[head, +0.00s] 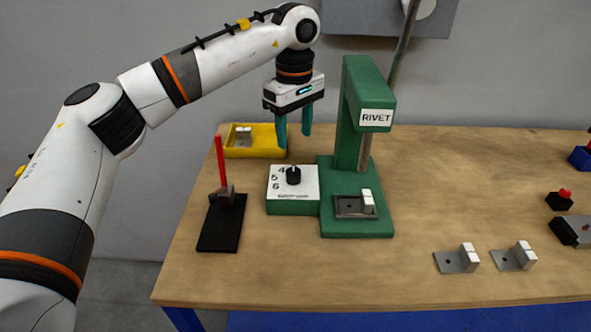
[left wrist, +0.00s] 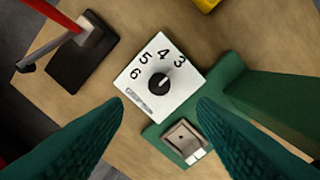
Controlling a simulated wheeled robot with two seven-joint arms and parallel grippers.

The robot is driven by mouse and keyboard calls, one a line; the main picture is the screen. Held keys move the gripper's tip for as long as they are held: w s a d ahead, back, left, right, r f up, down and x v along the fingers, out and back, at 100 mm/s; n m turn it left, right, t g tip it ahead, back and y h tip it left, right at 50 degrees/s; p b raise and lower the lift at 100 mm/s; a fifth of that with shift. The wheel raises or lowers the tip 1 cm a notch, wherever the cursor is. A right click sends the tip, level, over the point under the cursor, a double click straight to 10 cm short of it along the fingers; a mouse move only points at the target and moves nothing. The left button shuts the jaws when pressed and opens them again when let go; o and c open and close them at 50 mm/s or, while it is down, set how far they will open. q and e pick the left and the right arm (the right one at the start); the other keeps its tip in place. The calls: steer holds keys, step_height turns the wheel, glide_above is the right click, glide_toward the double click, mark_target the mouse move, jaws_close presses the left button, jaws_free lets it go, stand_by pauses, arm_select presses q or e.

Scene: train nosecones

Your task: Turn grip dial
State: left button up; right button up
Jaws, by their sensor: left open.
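The grip dial is a black knob (head: 293,176) on a white plate (head: 308,190) atop a green box, left of the green rivet press (head: 352,110). In the left wrist view the black knob (left wrist: 159,84) shows with a white pointer mark, and the plate (left wrist: 150,104) carries the numbers 3, 4, 5 and 6. My left gripper (head: 294,140) points down above and behind the dial, open and empty, apart from the knob. Its green fingers also frame the lower part of the left wrist view (left wrist: 160,112). My right gripper is in neither view.
A yellow tray (head: 237,151) holding a metal bracket stands behind the dial. A black base with a red lever (head: 220,160) stands to the left. A bracket sits on the press base. Two metal brackets (head: 457,260) (head: 515,256) lie front right. The table's middle right is clear.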

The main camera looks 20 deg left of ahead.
mark_target(294, 172)
arm_select(q)
step_height(294, 172, down, 10)
steer(key=shift+f+p, duration=0.1)
steer(key=shift+p, duration=0.4)
steer(key=c, duration=1)
steer(key=shift+o, duration=0.2)
